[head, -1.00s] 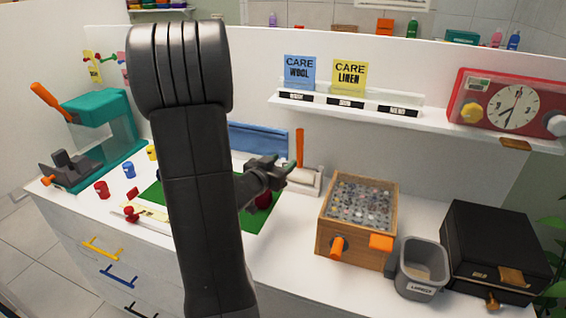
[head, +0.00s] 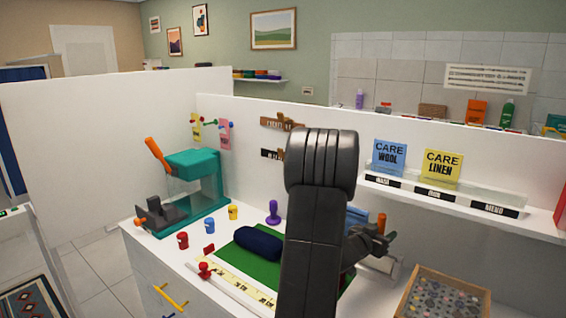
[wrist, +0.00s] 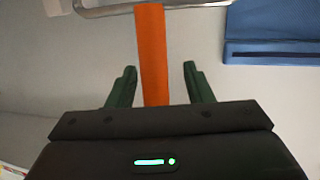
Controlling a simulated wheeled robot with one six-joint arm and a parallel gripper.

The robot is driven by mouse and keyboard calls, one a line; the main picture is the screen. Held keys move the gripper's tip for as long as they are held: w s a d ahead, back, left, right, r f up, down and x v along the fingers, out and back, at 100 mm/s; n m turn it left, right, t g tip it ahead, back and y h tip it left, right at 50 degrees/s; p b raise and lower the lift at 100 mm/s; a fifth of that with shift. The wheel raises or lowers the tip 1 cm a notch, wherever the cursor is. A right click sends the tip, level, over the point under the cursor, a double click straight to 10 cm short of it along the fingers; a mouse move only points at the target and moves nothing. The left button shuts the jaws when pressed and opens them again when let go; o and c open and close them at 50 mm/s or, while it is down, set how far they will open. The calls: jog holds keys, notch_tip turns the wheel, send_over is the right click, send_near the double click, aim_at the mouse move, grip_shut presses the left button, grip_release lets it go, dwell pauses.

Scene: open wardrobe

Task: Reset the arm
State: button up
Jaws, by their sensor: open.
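My gripper (wrist: 160,82) is open in the wrist view, with its two dark green fingers apart. An orange handle (wrist: 151,50) shows between and beyond the fingers; I cannot tell whether it touches them. In the head view my gripper (head: 388,240) is at the right of my dark arm, over the counter, near the orange handle (head: 381,221). My upper arm stands upright in the middle of the head view and hides part of the counter behind it.
A green mat (head: 232,257) with a dark blue roll (head: 258,243) lies left of my arm. A teal machine (head: 195,178) stands further left. A wooden box of buttons (head: 412,300) is at lower right. A shelf with CARE cards (head: 442,168) is on the wall. A blue item (wrist: 275,30) shows in the wrist view.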

jog(key=shift+s+r, duration=0.1)
jog(key=shift+r, duration=1.05)
jog(key=shift+f, duration=0.1)
